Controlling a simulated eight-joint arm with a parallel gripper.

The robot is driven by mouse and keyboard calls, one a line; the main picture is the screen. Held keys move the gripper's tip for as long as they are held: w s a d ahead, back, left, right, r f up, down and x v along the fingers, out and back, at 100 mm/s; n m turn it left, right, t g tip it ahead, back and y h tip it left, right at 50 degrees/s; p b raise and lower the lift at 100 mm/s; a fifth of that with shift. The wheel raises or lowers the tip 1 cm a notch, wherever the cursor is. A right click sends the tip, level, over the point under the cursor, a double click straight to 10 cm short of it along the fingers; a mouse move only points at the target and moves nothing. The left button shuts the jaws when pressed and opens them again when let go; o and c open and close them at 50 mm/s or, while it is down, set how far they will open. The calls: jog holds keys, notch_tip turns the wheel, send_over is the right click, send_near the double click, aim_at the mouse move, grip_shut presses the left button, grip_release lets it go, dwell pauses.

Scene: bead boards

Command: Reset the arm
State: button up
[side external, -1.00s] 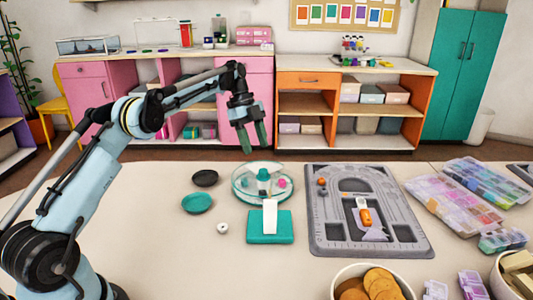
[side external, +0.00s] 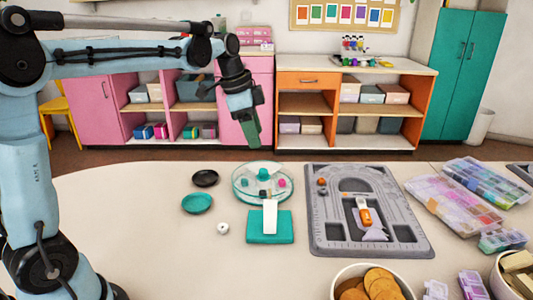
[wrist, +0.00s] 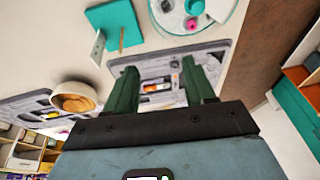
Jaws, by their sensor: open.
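My gripper (side external: 252,133) hangs in the air above and behind the table, higher than the round clear dish. Its green fingers overlap each other in the side view. In the wrist view my gripper (wrist: 162,85) has its two green fingers wide apart with nothing held between them. The grey bead board (side external: 325,236) lies flat on the table, with an orange-and-white tool (side external: 364,215) on it. In the wrist view part of the bead board (wrist: 222,48) shows beyond the fingers.
The clear round dish (side external: 239,196) holds pink and teal things. A teal square (side external: 284,234) with an upright white piece (side external: 269,215), a black dish (side external: 205,178) and a teal dish (side external: 197,203) are near. A bowl of brown discs (side external: 339,280) stands in front. Bead boxes are right.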

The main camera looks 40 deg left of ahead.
jog(key=s+d+f+n+t, duration=0.2)
jog(key=s+f+n, duration=0.1)
jog(key=s, duration=0.5)
jog(key=s+d+f+n+t+y, duration=0.1)
jog(key=s+d+f+n+t, duration=0.1)
jog(key=s+n, duration=0.4)
jog(key=shift+s+d+f+y, duration=0.3)
jog(key=shift+s+d+f, duration=0.35)
jog(key=shift+s+d, duration=0.25)
